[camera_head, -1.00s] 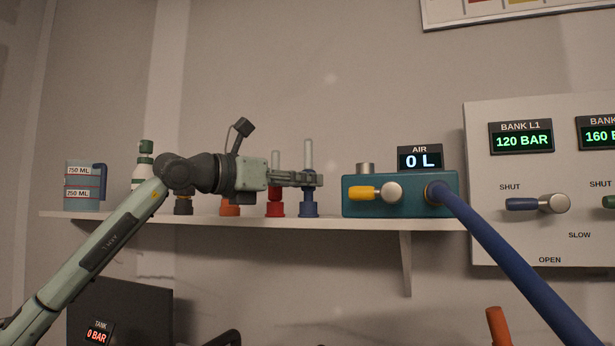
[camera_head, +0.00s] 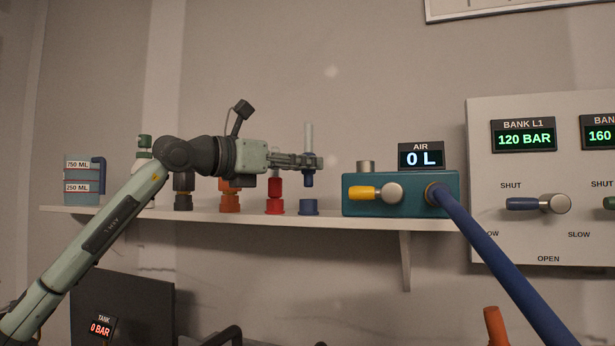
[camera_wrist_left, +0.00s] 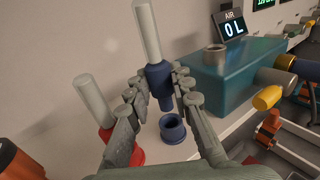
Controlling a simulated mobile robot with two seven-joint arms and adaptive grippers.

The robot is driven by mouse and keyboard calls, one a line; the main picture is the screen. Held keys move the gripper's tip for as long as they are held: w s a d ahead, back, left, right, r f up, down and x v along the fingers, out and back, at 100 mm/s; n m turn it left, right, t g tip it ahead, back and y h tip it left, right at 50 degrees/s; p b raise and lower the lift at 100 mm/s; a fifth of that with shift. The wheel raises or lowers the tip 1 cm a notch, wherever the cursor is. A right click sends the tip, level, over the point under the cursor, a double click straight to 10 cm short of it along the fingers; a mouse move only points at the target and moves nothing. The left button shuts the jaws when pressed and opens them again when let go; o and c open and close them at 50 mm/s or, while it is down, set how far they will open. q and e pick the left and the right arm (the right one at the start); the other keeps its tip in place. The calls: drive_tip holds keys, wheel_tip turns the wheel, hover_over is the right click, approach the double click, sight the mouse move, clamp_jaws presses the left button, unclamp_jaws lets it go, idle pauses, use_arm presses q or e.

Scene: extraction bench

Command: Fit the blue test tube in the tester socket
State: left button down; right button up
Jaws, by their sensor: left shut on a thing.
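The blue test tube (camera_head: 308,138) has a pale clear upper part and a blue lower part. My left gripper (camera_head: 312,162) is shut on its blue part and holds it upright above the blue stand (camera_head: 308,207) on the shelf. In the left wrist view the tube (camera_wrist_left: 158,75) sits between the fingers (camera_wrist_left: 157,90), and its lower end is clear of the empty blue stand (camera_wrist_left: 172,127). The teal tester (camera_head: 400,206) is to the right, with a grey metal ring socket (camera_head: 366,167) on top; in the left wrist view the socket (camera_wrist_left: 216,52) looks open and empty. My right gripper is not seen.
A red tube (camera_wrist_left: 95,98) in its red stand (camera_head: 275,207) is close left of the held tube. Orange and dark stands are further left, with a measuring jug (camera_head: 82,180). The AIR display (camera_head: 421,156) reads 0 L behind the tester. A blue hose (camera_head: 500,262) runs from its front.

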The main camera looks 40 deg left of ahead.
sight(304, 139)
use_arm(q)
wheel_tip(304, 139, up, 3)
drive_tip(key=shift+f+p, duration=0.1)
drive_tip(key=shift+p, duration=0.85)
drive_tip(key=shift+r+p, duration=0.55)
drive_tip(key=shift+r, duration=2.9)
drive_tip(key=shift+d, duration=0.1)
drive_tip(key=w+d, duration=0.4)
drive_tip(key=d, duration=0.5)
drive_tip(key=shift+d, duration=0.35)
drive_tip(key=shift+h, duration=0.3)
drive_tip(key=shift+f, duration=0.1)
